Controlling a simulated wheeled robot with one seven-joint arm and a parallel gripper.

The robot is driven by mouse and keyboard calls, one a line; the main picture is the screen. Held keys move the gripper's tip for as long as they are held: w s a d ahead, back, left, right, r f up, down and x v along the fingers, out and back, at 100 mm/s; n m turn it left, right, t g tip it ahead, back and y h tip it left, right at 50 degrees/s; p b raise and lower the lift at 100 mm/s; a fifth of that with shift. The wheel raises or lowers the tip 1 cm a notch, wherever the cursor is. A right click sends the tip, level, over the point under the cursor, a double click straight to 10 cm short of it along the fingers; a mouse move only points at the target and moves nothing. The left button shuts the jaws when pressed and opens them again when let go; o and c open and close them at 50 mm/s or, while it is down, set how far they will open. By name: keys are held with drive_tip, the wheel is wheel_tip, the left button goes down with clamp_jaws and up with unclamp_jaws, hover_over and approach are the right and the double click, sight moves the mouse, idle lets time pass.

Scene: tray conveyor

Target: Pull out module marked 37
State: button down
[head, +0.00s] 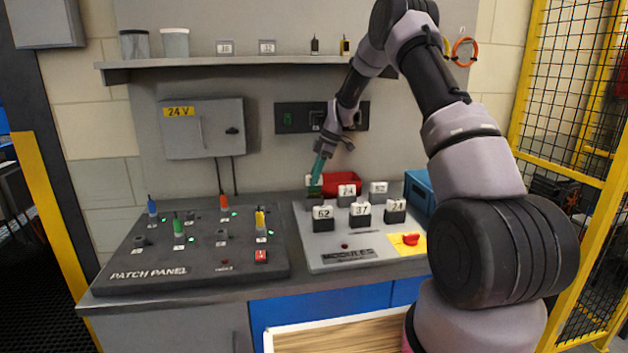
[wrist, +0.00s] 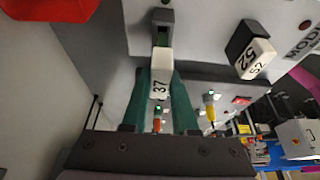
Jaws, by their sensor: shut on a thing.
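My gripper (wrist: 160,85) has teal fingers, shut on the white top of a module marked 37 (wrist: 161,75). In the head view my gripper (head: 317,178) points down at the back left spot of the modules board (head: 310,246), where the held module is mostly hidden. A dark body or socket (wrist: 164,22) shows beyond the white top; I cannot tell whether the module is fully seated. Another front-row module (head: 361,213) also seems to read 37.
A module marked 24 (head: 396,212) and two back-row modules stand on the same board. A red bin (head: 343,181) and a blue bin (head: 419,190) are behind it. A patch panel (head: 190,270) with coloured plugs lies left. A red knob (head: 411,239) is front right.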

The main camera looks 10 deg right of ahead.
drive_tip(key=shift+r, duration=0.3)
drive_tip(key=shift+r, duration=2)
drive_tip(key=shift+w, duration=0.1)
